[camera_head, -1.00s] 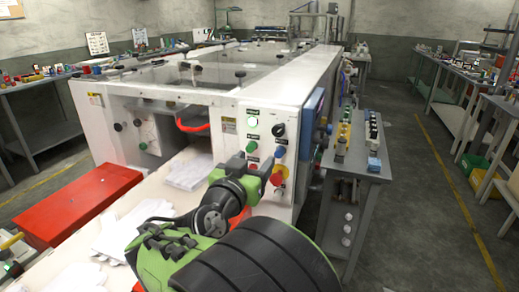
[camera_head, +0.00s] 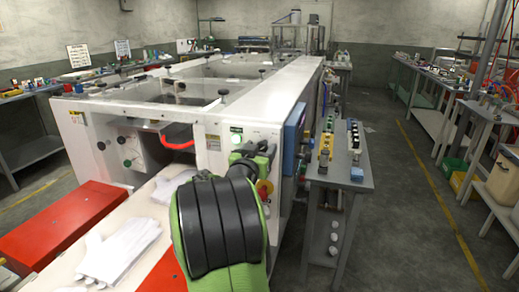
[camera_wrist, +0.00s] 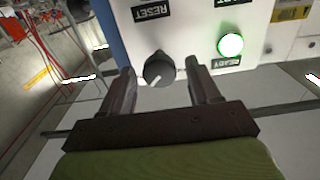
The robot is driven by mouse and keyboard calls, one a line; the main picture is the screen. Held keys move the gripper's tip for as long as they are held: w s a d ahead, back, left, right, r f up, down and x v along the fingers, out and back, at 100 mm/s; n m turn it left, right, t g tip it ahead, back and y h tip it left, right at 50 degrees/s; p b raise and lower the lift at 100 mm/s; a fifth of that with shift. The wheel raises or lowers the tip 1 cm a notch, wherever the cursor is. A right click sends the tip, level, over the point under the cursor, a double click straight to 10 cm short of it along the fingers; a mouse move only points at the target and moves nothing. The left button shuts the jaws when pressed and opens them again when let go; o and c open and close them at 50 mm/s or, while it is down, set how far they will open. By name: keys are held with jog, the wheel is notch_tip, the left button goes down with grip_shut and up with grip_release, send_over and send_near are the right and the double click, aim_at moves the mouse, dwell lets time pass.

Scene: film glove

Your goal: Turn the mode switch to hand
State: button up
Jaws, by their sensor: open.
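The mode switch is a round black knob (camera_wrist: 159,68) with a white pointer mark, on the white control panel (camera_wrist: 197,45). In the wrist view, which shows the panel upside down, the mark points to the lower left. My gripper (camera_wrist: 160,69) is open, with one finger on each side of the knob and a visible gap on both sides. I cannot tell how deep the fingertips reach. In the head view my gripper (camera_head: 262,150) is at the panel's upper right and hides the knob. The switch's position labels are not readable.
A lit green button (camera_wrist: 230,45) with a READY label is beside the knob; it also shows in the head view (camera_head: 236,138). A RESET label (camera_wrist: 153,12) is close by. A red-and-yellow button (camera_head: 264,188) lies below, partly hidden. A grey side table (camera_head: 340,175) stands right of the machine.

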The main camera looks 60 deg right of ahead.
jog(key=c, duration=1)
jog(key=shift+n, duration=0.4)
jog(key=n, duration=0.3)
jog(key=shift+w+n, duration=0.1)
jog(key=shift+n, duration=0.3)
jog(key=n, duration=0.4)
jog(key=shift+p, duration=0.4)
jog(key=n+p, duration=0.2)
jog(key=n, duration=0.2)
jog(key=n+p, duration=0.2)
jog(key=n, duration=0.3)
jog(key=shift+w+f, duration=0.1)
jog(key=shift+f, duration=0.1)
jog(key=shift+n, duration=0.3)
